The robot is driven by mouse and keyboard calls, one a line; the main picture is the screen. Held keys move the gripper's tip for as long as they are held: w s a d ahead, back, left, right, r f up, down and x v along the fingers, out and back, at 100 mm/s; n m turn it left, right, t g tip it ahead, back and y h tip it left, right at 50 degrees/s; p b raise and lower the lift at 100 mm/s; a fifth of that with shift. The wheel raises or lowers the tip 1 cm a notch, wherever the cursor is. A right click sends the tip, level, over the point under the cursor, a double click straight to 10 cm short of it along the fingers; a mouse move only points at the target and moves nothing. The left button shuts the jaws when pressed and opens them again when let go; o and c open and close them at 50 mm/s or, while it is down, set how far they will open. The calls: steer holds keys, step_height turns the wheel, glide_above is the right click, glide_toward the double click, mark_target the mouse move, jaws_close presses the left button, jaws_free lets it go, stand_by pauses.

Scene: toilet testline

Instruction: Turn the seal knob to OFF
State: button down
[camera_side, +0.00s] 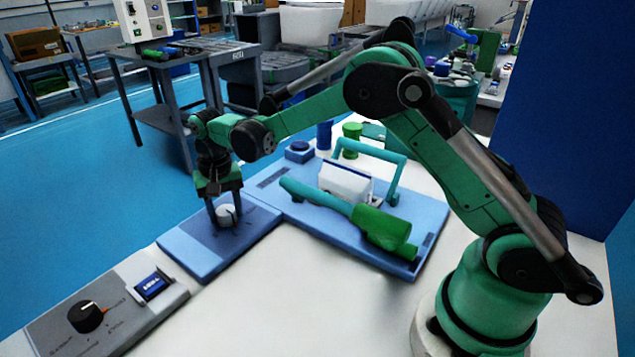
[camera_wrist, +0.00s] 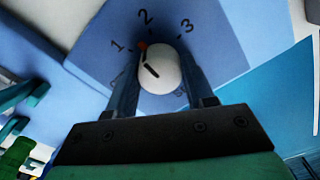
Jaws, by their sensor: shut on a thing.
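A white round knob (camera_side: 228,213) sits on a blue panel (camera_side: 200,252) in the side view. My gripper (camera_side: 226,219) points down and is shut on this knob, one finger on each side. In the wrist view the knob (camera_wrist: 165,68) lies between the fingers (camera_wrist: 157,72). Its short black line slants to the upper left, roughly toward the 1. The numbers 1, 2 and 3 are printed around it, with a small red mark near 1 and 2. No OFF label is readable there, and part of the panel is hidden by the fingers.
A black knob (camera_side: 87,315) with unreadable labels and a blue display (camera_side: 153,286) are on a grey panel at the front left. A blue board (camera_side: 433,215) to the right holds a green-and-teal tool (camera_side: 375,222), a white block (camera_side: 345,184) and a teal handle (camera_side: 372,152).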

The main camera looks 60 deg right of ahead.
mark_target(225, 210)
steer(key=n, duration=1.1)
steer(key=shift+n, duration=2)
steer(key=shift+c, duration=1.6)
jaws_free()
steer(key=shift+r, duration=2.85)
